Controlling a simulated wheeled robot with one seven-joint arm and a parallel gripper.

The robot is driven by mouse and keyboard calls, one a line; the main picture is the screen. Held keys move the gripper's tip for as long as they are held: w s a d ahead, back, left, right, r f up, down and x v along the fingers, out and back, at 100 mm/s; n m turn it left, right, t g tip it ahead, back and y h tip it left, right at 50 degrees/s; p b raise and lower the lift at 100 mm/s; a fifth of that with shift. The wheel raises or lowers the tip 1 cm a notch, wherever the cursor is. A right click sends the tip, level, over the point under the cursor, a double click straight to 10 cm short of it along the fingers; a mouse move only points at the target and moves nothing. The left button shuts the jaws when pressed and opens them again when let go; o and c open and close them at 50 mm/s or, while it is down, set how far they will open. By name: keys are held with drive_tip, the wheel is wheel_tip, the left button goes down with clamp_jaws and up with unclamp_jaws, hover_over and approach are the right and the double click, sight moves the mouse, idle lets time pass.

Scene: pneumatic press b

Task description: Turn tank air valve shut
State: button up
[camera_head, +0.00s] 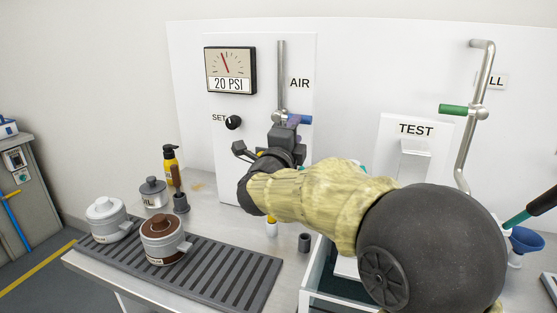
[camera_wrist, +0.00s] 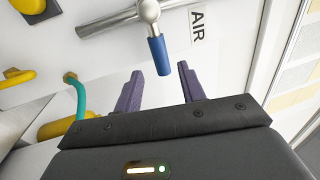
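The air valve's blue handle (camera_head: 303,119) sticks out to the right, across the vertical metal air pipe (camera_head: 281,75) beside the AIR label (camera_head: 299,83). In the wrist view the blue handle (camera_wrist: 157,54) points down toward my gripper (camera_wrist: 159,78). The two purple fingers are spread apart and empty. The handle's lower end lies between the fingertips in the picture, with a gap on each side; I cannot tell how deep it sits. In the head view my gripper (camera_head: 292,122) is at the valve, and my arm hides the lower part of the pipe.
A pressure gauge (camera_head: 230,70) reads 20 PSI above the black SET knob (camera_head: 233,122). A second pipe (camera_head: 473,110) with a green handle (camera_head: 453,109) stands right. Pots (camera_head: 165,240), a yellow bottle (camera_head: 170,165) and a slatted black mat (camera_head: 235,270) are on the bench.

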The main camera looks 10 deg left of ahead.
drive_tip(key=v, duration=1.1)
